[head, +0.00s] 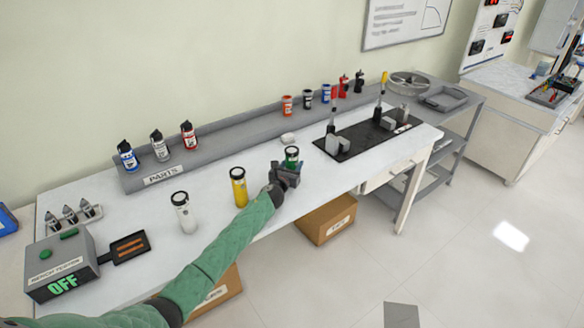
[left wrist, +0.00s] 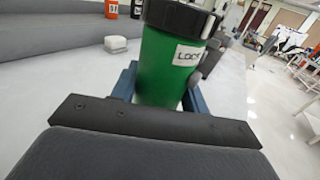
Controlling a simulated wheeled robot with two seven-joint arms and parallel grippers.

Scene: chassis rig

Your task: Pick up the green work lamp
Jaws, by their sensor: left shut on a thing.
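The green work lamp (head: 292,154) stands upright at the front part of the white bench, with a dark cap on top. In the left wrist view the green lamp (left wrist: 165,68) fills the middle, with a black ribbed cap and a white label that is partly cut off. My left gripper (head: 287,172) is shut around its lower body, one blue finger on each side in the wrist view. Whether its base touches the bench cannot be told. My right gripper is not in view.
A yellow lamp (head: 239,187) and a white lamp (head: 183,212) stand to the left on the bench (head: 215,170). A small white block (head: 288,138) lies behind the green lamp. A black mat (head: 350,148) with tools is to the right. A grey shelf (head: 240,122) holds bottles and cans.

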